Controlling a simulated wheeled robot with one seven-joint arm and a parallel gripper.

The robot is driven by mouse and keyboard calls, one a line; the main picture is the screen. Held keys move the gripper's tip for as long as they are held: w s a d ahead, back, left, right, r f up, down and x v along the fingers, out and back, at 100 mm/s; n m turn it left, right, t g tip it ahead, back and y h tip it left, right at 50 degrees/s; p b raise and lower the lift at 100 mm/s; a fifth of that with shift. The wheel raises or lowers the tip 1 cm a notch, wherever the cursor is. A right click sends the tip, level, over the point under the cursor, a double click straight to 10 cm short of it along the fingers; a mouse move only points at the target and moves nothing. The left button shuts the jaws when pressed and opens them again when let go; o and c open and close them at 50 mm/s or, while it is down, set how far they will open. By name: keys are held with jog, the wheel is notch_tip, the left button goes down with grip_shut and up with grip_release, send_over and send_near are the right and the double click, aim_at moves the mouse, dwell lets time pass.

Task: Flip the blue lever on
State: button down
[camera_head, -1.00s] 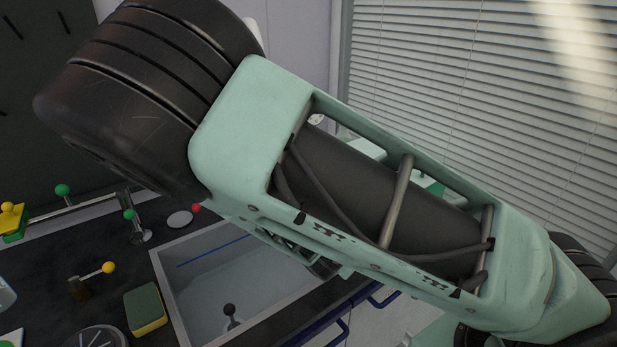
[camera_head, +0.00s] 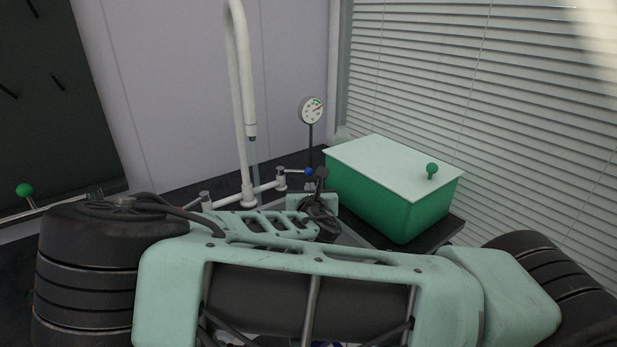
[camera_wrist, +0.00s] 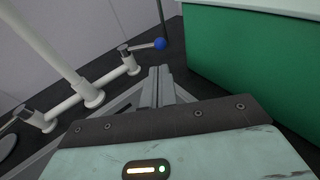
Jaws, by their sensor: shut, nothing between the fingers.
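The blue lever is a thin arm with a blue ball knob (camera_head: 308,172) on a white faucet (camera_head: 247,190) at the back. In the wrist view the blue knob (camera_wrist: 160,43) is on the right end of the faucet's (camera_wrist: 93,95) crossbar, its arm pointing right. My gripper (camera_wrist: 158,72) is shut and empty, with its fingertips just below the knob in that picture. In the head view my gripper (camera_head: 319,175) is small and dark, close beside the knob, and my arm hides the lower faucet and sink.
A green box (camera_head: 400,210) with a pale lid and green knob stands right of the faucet, near my gripper. A pressure gauge (camera_head: 312,110) on a thin post stands behind. Window blinds are at right. A green ball knob (camera_head: 25,190) is at far left.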

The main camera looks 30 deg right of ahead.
aim_at(311, 172)
jog(key=p+x, duration=0.1)
jog(key=x, duration=0.8)
jog(key=shift+w+d+f, duration=0.1)
jog(key=shift+w+d, duration=0.05)
jog(key=shift+w, duration=0.05)
jog(key=shift+w+d+n+t+y+p, duration=0.3)
jog(key=shift+d+n+t+y+p, duration=0.15)
jog(key=shift+d+n+y, duration=0.2)
jog(key=shift+w+d+y, duration=0.35)
jog(key=shift+w+d, duration=0.05)
jog(key=shift+d, duration=0.1)
jog(key=shift+s, duration=0.15)
